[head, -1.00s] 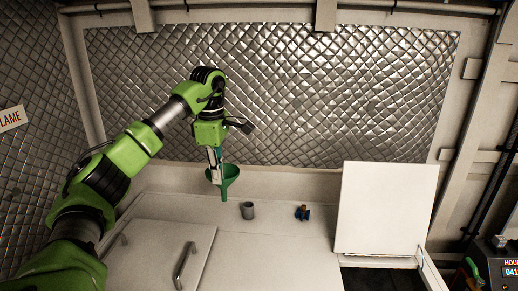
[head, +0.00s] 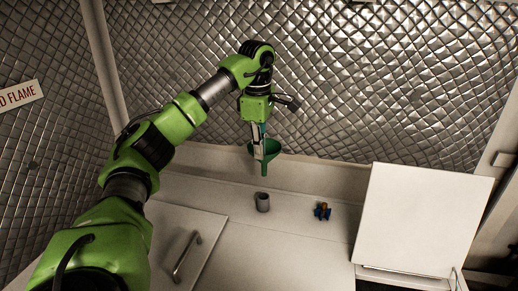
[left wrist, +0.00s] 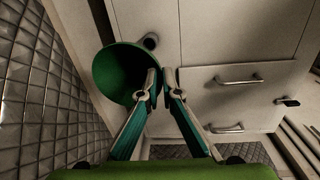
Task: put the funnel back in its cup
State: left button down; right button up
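The green funnel (head: 274,149) hangs upright from my left gripper (head: 260,157), spout down, clear of the worktop. The left wrist view shows the funnel's wide mouth (left wrist: 118,72) beside my left fingertips (left wrist: 161,74), which are closed on its rim. The small grey cup (head: 262,202) stands upright on the white worktop. In the head view the spout tip is just above the cup, with a gap between them. In the left wrist view the cup (left wrist: 151,41) shows as a small dark round beyond the funnel. My right gripper is in neither view.
A raised white lid (head: 424,215) is farther right. A closed white panel with a handle (head: 187,257) is at front left. A quilted metal wall (head: 370,90) rises behind.

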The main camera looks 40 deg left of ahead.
pick_arm(q)
notch_tip(320, 180, down, 6)
jog(key=b, duration=0.2)
jog(key=shift+s, duration=0.15)
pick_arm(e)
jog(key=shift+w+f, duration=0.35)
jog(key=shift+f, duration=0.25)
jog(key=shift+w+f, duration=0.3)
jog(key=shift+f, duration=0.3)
pick_arm(q)
jog(key=shift+f, duration=0.15)
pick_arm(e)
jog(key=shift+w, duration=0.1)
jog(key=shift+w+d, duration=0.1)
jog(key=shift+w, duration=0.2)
pick_arm(q)
jog(key=shift+p, duration=0.55)
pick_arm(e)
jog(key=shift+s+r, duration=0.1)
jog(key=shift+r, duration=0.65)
